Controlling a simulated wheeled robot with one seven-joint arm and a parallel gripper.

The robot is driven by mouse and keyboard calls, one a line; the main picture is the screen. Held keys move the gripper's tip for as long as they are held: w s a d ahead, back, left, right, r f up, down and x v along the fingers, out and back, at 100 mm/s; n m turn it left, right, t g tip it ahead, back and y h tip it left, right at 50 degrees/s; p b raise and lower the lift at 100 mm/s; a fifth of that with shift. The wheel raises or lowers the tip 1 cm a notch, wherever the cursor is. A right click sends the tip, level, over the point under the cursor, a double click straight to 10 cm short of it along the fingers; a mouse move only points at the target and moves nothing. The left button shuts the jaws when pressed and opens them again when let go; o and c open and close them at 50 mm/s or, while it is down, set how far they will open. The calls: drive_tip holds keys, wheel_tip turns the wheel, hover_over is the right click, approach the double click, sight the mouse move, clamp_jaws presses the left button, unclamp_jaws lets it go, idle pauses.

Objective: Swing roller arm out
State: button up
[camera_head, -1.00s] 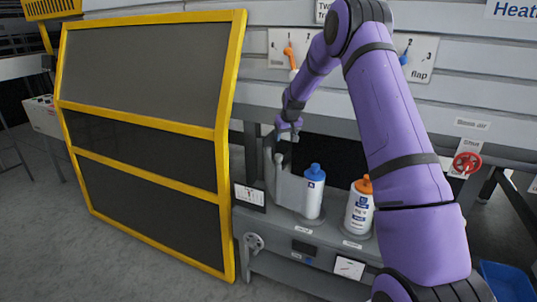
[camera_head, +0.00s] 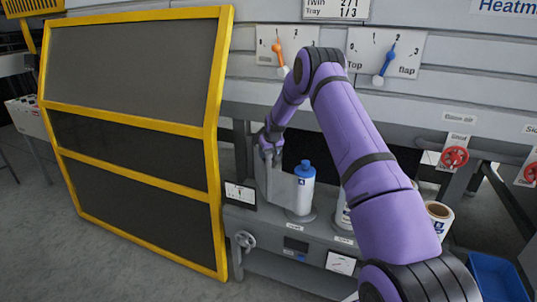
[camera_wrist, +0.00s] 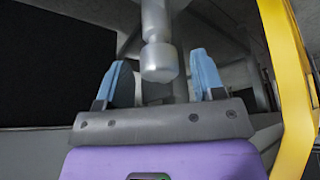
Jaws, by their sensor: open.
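My gripper (camera_head: 270,156) is at the upper left of the grey bench, beside the yellow-framed guard. In the wrist view, its two blue fingertips (camera_wrist: 160,77) are open on either side of a grey metal post with a rounded, knob-like end (camera_wrist: 159,62). I see no clear contact between the fingers and the post. This post looks like part of the roller arm. A grey upright plate (camera_head: 279,188) stands just below my gripper in the head view, left of a white bottle with a blue cap (camera_head: 301,190). My gripper hides the top of the post there.
The yellow-framed guard (camera_head: 213,170) stands close on the left. A second bottle is mostly hidden behind my arm, and a white roll (camera_head: 438,212) is to its right. A small handwheel (camera_head: 245,241), red valves (camera_head: 454,157) and a blue bin (camera_head: 495,280) are nearby.

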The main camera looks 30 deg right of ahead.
drive_tip(key=shift+w+f, duration=0.15)
drive_tip(key=shift+f, duration=0.15)
drive_tip(key=shift+c, duration=0.3)
clamp_jaws()
